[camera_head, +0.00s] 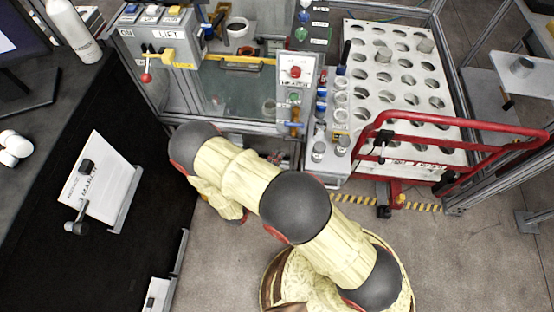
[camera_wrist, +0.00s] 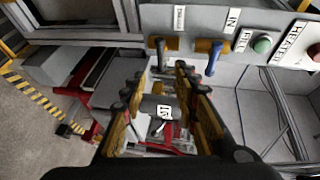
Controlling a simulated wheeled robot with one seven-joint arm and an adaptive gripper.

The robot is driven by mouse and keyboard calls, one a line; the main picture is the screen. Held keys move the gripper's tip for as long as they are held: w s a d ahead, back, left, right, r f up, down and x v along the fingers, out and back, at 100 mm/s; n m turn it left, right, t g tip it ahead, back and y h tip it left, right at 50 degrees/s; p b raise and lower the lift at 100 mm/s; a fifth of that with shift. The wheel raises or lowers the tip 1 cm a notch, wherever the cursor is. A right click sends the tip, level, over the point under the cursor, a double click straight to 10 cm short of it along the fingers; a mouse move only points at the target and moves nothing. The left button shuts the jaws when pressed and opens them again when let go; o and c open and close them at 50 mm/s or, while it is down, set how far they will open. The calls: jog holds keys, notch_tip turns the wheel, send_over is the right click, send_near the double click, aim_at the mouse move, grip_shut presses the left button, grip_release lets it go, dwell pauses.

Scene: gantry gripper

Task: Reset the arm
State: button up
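My arm, in cream sleeves with dark grey joints, reaches across the middle of the head view from the lower right to the upper left. In the wrist view my gripper (camera_wrist: 160,80) is open, with its two fingers apart and nothing held between them. In the head view my gripper is mostly hidden behind the arm, near the bench front.
A white rack (camera_head: 400,75) with round holes stands at the upper right, with a red rail (camera_head: 460,140) before it. The LIFT control box (camera_head: 160,38) is at the upper left. A black desk (camera_head: 60,240) fills the left. Bare floor lies at the lower right.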

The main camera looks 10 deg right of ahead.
dwell(0.4)
jog(key=s+d+r+m+g+h, duration=0.1)
jog(key=s+d+r+m+g, duration=0.35)
jog(key=m, duration=0.45)
jog(key=s+d+r+m+g+h, duration=0.1)
jog(key=s+d+m+g+h, duration=0.15)
jog(key=s+m+g, duration=0.45)
jog(key=s+a+r+m+y, duration=0.2)
jog(key=s+r+m+y, duration=0.3)
jog(key=r+m, duration=0.75)
jog(key=s+a+r+m+y, duration=0.2)
jog(key=r+m+y, duration=0.6)
jog(key=r+m, duration=0.4)
jog(key=s+d+r+m+t, duration=0.1)
jog(key=d+r+m+t, duration=0.1)
jog(key=r, duration=0.5)
jog(key=d+r+m+t+y, duration=0.1)
jog(key=d+r+m+t, duration=0.2)
jog(key=r, duration=0.5)
jog(key=shift+s+d+m, duration=0.4)
jog(key=shift+d+m, duration=0.05)
jog(key=shift+d, duration=0.3)
